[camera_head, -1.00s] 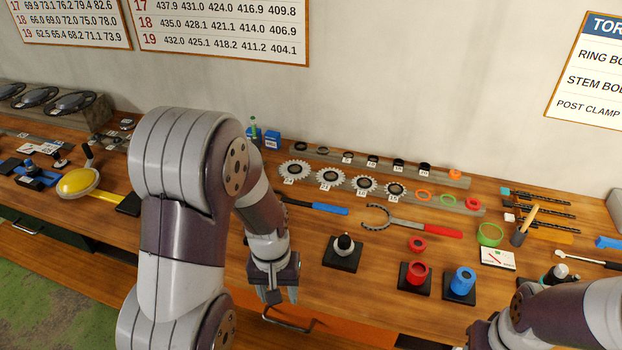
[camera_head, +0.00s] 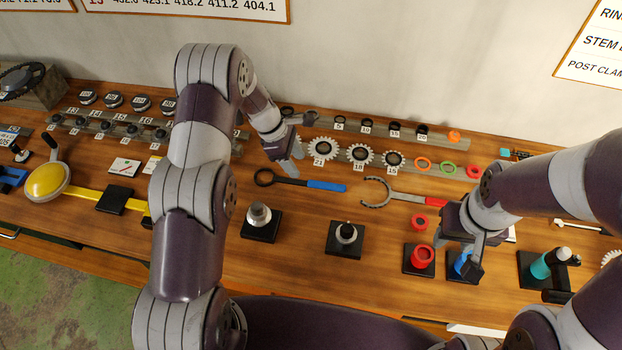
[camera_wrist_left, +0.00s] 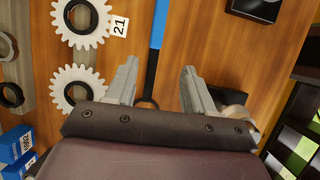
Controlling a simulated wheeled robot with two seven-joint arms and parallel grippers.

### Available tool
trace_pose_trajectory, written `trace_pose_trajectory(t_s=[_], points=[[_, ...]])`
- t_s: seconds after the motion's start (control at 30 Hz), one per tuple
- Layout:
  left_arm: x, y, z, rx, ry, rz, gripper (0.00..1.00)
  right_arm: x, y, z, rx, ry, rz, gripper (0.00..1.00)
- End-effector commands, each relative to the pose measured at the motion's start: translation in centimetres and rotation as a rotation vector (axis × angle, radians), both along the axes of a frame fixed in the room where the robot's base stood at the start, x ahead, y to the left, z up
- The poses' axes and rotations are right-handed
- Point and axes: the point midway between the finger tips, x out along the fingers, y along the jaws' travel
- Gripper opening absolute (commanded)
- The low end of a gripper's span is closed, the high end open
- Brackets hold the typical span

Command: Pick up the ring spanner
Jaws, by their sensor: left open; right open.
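The ring spanner (camera_head: 322,185) lies flat on the bench, with a blue handle to the right and a dark ring at its left end. In the left wrist view its dark shaft (camera_wrist_left: 152,72) runs between the two fingers, with the ring partly hidden by the gripper body. My left gripper (camera_head: 288,170) is open around or just above the shaft; I cannot tell the exact height. Its fingers show apart in the left wrist view (camera_wrist_left: 158,70). My right gripper (camera_head: 458,262) is open, over or near a blue cup (camera_head: 460,266), at the right.
A red-handled hook spanner (camera_head: 408,197) lies to the right. Several toothed sprockets (camera_head: 322,148) stand in a row behind. Black blocks with a silver knob (camera_head: 259,215) and a dark knob (camera_head: 346,233) stand in front. A red cup (camera_head: 422,257) is by my right gripper.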

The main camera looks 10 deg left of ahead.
Motion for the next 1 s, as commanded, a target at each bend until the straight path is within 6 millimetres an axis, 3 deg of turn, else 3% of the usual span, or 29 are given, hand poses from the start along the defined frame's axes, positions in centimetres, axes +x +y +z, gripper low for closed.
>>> trace_pose_trajectory(t_s=[0.2, 0.4, 0.53, 0.73, 0.77, 0.9, 1.0], points=[[0.0, -1.3, -2.8, 0.001, 0.001, 0.0, 0.53, 0.0, 0.0, 1.5, 0.0, 0.0, 0.0, 0.43], [-0.4, -3.1, -5.6, 0.001, 0.003, -0.003, 0.53, 0.0, 0.0, 4.2, 0.0, -0.001, 0.0, 0.43], [-0.3, -3.6, -7.3, 0.002, -0.001, -0.003, 0.53, 0.0, 0.0, 4.4, 0.0, 0.0, 0.0, 0.43], [-0.2, -3.6, -7.6, 0.002, -0.002, -0.002, 0.53, 0.0, 0.0, 4.2, 0.0, 0.0, 0.0, 0.43], [-0.2, -3.6, -7.6, 0.002, -0.002, -0.002, 0.47, 0.0, 0.0, 4.2, 0.0, 0.0, 0.0, 0.43], [-0.3, -3.6, -7.6, 0.002, -0.001, -0.003, 0.01, 0.0, 0.0, 4.2, 0.0, 0.0, 0.0, 0.43], [-0.3, -3.6, -7.6, 0.002, 0.0, -0.003, 0.0, 0.0, 0.0, 4.2, 0.0, 0.0, 0.0, 0.43]])
